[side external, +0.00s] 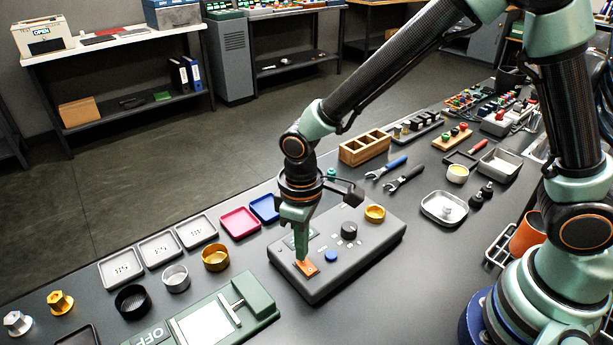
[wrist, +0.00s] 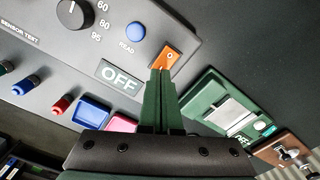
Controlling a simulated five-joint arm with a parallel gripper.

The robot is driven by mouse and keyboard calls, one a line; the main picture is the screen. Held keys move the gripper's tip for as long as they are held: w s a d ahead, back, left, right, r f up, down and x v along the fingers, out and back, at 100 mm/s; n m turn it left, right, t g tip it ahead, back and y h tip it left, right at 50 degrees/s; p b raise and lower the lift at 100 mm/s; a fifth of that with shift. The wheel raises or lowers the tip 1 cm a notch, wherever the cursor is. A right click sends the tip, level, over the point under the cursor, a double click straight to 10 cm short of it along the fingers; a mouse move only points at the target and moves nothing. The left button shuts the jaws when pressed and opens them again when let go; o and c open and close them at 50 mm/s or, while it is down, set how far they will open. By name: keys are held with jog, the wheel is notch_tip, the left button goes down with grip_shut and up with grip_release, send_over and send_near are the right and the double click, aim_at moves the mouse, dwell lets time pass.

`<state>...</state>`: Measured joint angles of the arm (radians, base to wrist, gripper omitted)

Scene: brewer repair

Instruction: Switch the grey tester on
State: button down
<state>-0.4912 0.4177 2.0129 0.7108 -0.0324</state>
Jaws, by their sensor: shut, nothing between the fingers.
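The grey tester (side external: 362,245) lies on the dark bench in the middle of the side view, and its panel (wrist: 185,20) fills the upper left of the wrist view. It has an orange rocker switch (wrist: 166,56) marked "O", a display (wrist: 121,77) reading "OFF", a blue "READ" button (wrist: 136,32) and a black dial (wrist: 75,14). My gripper (side external: 303,259) points down over the tester's near left corner, shut and empty. In the wrist view its fingertips (wrist: 160,72) are at the lower edge of the orange switch; I cannot tell whether they touch it.
A green device (side external: 253,303), also with "OFF" on it, lies just left of the tester. Gold, silver and black rings and labelled trays (side external: 160,250) stand beyond it. A gold ring (side external: 375,213) sits on the tester's right end. Tools and a wooden box (side external: 365,148) lie behind.

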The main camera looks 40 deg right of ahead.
jog(key=shift+f, duration=0.75)
dwell(0.4)
jog(key=shift+r, duration=3.5)
jog(key=s+d+r+m+t, duration=0.2)
jog(key=d+r, duration=0.4)
jog(key=d, duration=0.3)
jog(key=s+d+r+m+t, duration=0.3)
jog(key=d+r+m, duration=0.1)
jog(key=d+r, duration=0.3)
jog(key=shift+d+t, duration=0.3)
jog(key=shift+d, duration=0.7)
jog(key=shift+s+r, duration=0.1)
jog(key=shift+r, duration=0.05)
